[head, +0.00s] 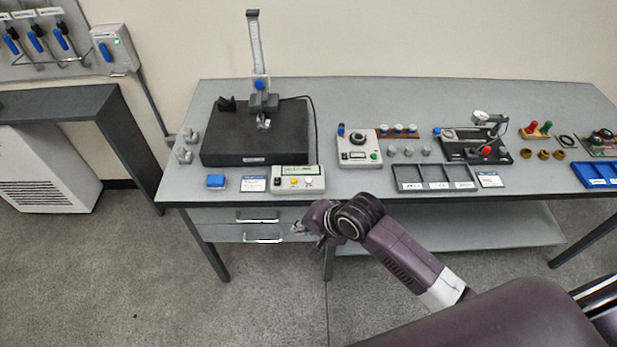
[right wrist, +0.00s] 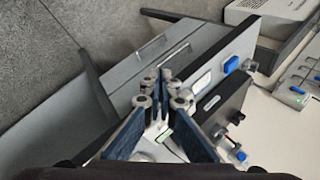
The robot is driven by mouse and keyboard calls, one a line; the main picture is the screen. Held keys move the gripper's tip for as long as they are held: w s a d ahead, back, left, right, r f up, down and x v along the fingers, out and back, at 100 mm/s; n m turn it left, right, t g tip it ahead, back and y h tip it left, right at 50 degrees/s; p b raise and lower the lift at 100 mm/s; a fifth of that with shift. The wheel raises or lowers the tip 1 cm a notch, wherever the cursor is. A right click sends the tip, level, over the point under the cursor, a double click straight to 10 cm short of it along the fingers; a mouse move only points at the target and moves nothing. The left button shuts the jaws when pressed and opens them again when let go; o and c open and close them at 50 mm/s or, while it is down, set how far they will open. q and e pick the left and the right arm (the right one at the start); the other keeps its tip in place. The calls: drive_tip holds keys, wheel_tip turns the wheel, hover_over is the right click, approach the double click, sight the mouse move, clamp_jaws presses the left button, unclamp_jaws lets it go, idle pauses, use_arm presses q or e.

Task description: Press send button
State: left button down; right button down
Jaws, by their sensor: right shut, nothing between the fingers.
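A small light-grey display box (head: 298,179) lies at the front edge of the grey bench, below the black height-gauge base. The lettering is too small to read, so I cannot tell which button is send. My right gripper (head: 305,228) is shut and empty, in front of the bench and apart from the box. In the right wrist view its fingers (right wrist: 164,92) hide much of the bench front behind them. My left gripper is not in view.
The black base (head: 255,148) with its upright gauge stands behind the box. A blue block (head: 215,181) and a label card (head: 253,184) lie to its left. A control box with a dial (head: 358,158) stands to the right. Drawer handles (head: 262,238) project below the bench top.

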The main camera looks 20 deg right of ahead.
drive_tip(key=w+d+r+m+t, duration=0.1)
drive_tip(key=w+d+r+m, duration=0.2)
drive_tip(key=w+m, duration=0.6)
wheel_tip(320, 180, up, 4)
drive_tip(key=m+t, duration=0.1)
drive_tip(key=m, duration=0.3)
hover_over(310, 181)
drive_tip(key=shift+f+t, duration=0.1)
drive_tip(key=shift+t, duration=0.2)
wheel_tip(310, 181, down, 6)
drive_tip(key=b, duration=0.8)
drive_tip(key=shift+f, duration=0.2)
drive_tip(key=shift+f+b, duration=0.45)
drive_tip(key=shift+f, duration=0.75)
drive_tip(key=shift+f+p, duration=0.3)
